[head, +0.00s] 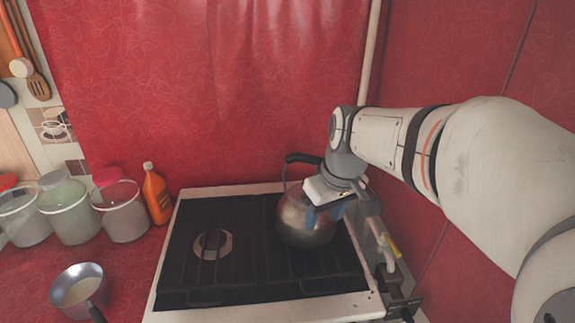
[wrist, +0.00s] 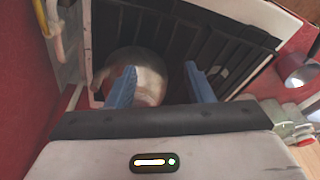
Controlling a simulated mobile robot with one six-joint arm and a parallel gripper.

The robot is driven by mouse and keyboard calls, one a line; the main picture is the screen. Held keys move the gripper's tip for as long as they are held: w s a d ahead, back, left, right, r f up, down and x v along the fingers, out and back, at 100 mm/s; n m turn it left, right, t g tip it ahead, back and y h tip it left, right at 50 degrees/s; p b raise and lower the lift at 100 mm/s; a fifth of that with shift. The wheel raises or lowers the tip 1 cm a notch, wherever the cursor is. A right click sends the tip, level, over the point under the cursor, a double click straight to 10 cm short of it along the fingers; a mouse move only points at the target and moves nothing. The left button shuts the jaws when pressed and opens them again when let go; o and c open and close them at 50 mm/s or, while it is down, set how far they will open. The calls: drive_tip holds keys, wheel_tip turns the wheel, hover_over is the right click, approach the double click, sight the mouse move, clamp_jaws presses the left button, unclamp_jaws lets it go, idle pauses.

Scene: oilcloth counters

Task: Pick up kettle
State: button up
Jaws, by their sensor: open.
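The kettle (head: 303,222) is a rounded metal pot with a dark raised handle. It stands upright on the right side of the stove's black grate. My gripper (head: 324,210) is over the right part of the kettle in the head view and hides some of it. In the wrist view the two blue fingers of my gripper (wrist: 158,82) are spread apart. The kettle's metal body (wrist: 150,78) shows between and below them, mostly by the left finger. No handle is clear between the fingers. I cannot tell whether a finger touches the kettle.
The stove (head: 255,188) has a free left burner (head: 212,244). A saucepan (head: 80,288), several lidded tubs (head: 68,212) and an orange bottle (head: 156,195) stand to the left. A red wall (head: 200,90) is close behind. Pipes (head: 385,250) run along the stove's right edge.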

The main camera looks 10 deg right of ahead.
sight(309, 160)
drive_tip(key=w+d+r+n+p, duration=0.1)
drive_tip(key=w+r+n, duration=0.1)
drive_tip(key=w, duration=0.3)
drive_tip(key=w+d+r+n+y+p, duration=0.1)
drive_tip(key=w+r+n, duration=0.1)
drive_tip(key=w, duration=0.4)
drive_tip(key=w+d+r+n+y+p, duration=0.1)
drive_tip(key=w+r+n+p, duration=0.1)
drive_tip(key=w, duration=0.4)
wheel_tip(309, 160, up, 2)
drive_tip(key=shift+r+n, duration=0.1)
drive_tip(key=shift+n, duration=0.5)
drive_tip(key=shift+w, duration=0.2)
drive_tip(key=p+x, duration=0.1)
drive_tip(key=x, duration=0.6)
drive_tip(key=shift+s+a+f+p, duration=0.1)
drive_tip(key=shift+a+f+p, duration=0.15)
drive_tip(key=shift+f+p, duration=0.1)
drive_tip(key=shift+c, duration=0.2)
drive_tip(key=shift+r, duration=0.1)
clamp_jaws()
drive_tip(key=shift+r+y, duration=0.1)
drive_tip(key=shift+y, duration=0.2)
